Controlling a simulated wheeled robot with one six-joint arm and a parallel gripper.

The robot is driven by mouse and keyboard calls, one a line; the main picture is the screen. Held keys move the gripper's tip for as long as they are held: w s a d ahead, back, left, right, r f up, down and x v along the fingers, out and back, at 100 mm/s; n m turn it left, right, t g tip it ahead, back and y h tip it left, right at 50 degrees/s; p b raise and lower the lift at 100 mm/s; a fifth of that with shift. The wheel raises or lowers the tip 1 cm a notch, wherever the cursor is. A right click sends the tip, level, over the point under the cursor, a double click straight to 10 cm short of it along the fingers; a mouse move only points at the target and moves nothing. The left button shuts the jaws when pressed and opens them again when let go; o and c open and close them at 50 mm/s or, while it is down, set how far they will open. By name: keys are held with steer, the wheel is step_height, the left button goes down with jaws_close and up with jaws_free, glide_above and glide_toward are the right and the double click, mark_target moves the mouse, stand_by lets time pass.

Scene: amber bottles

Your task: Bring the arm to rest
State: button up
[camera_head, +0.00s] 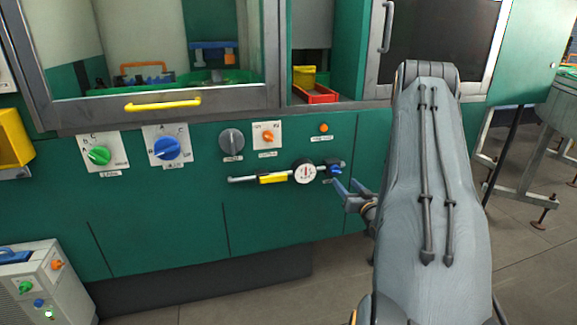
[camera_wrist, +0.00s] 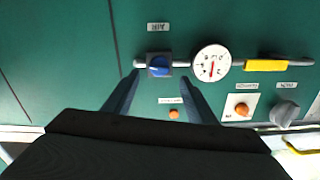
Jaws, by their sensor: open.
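My gripper (camera_head: 347,190) is open, its two fingers reaching toward the green cabinet front, just below and right of a blue valve knob (camera_head: 335,170). In the wrist view my gripper (camera_wrist: 160,80) has its fingertips on either side of the blue knob (camera_wrist: 160,66), with nothing seen gripped. I cannot tell whether the fingers touch the knob. My arm stretches up the right side of the head view and hides part of the cabinet.
A pipe carries a round gauge (camera_head: 304,172) and a yellow handle (camera_head: 272,178) beside the knob. Panel dials (camera_head: 231,142) and an orange button (camera_head: 324,128) sit above. A yellow door handle (camera_head: 163,105) juts out at the left. A grey box (camera_head: 42,282) stands lower left. Floor at bottom centre is clear.

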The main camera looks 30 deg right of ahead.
steer(key=w+a+r+n+g+y+p, duration=0.1)
steer(key=w+a+r+g, duration=0.15)
steer(key=a, duration=0.35)
steer(key=w+a+r+n+g+p, duration=0.1)
steer(key=a+r+g, duration=0.15)
steer(key=a, duration=0.25)
steer(key=s+a+r+g, duration=0.2)
steer(key=s+a+g, duration=0.2)
steer(key=a, duration=0.7)
steer(key=s+a+r+n+g+y+p, duration=0.1)
steer(key=s+a+r+g, duration=0.1)
steer(key=s+a, duration=0.5)
steer(key=s+a+r+n+g+y+p, duration=0.1)
steer(key=s+a+r+g, duration=0.1)
steer(key=s+a, duration=0.5)
steer(key=s+a+r+g+y+p, duration=0.1)
steer(key=s+a+g, duration=0.3)
steer(key=s, duration=0.9)
steer(key=a+r, duration=0.1)
steer(key=a, duration=0.2)
steer(key=shift+s+r+n+g, duration=0.3)
steer(key=shift+s+r+n, duration=0.05)
steer(key=shift+r+n, duration=0.05)
